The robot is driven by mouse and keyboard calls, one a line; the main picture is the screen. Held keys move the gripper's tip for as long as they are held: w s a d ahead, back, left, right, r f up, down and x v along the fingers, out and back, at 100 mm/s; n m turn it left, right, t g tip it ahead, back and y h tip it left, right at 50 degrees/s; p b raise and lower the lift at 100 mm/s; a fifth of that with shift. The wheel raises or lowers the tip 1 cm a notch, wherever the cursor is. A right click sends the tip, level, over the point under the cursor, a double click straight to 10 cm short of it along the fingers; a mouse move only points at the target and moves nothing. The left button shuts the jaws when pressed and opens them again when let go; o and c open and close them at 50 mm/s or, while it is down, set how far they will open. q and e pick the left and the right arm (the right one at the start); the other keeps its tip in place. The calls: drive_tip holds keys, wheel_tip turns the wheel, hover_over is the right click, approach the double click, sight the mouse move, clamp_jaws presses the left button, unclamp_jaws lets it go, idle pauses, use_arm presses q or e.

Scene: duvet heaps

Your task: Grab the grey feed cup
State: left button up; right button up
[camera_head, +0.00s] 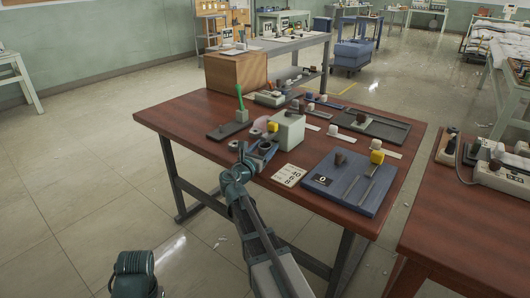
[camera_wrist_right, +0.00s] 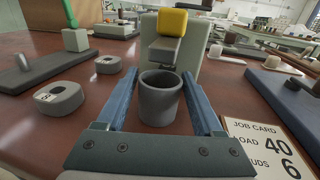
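The grey feed cup (camera_wrist_right: 160,100) stands upright with its open mouth up in the right wrist view. My right gripper (camera_wrist_right: 159,76) is open, with one blue finger on each side of the cup and narrow gaps between. In the head view my right gripper (camera_head: 262,150) is low over the near edge of the red-brown table (camera_head: 190,115). The cup is hard to make out there among the fingers.
A pale green machine (camera_head: 288,130) with a yellow block stands just behind the cup. Two grey rings (camera_wrist_right: 60,100) lie to its left, a job card (camera_head: 289,175) to its right. A blue board (camera_head: 345,185) takes the near right corner.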

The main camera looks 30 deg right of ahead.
clamp_jaws()
drive_tip(key=shift+r, duration=0.15)
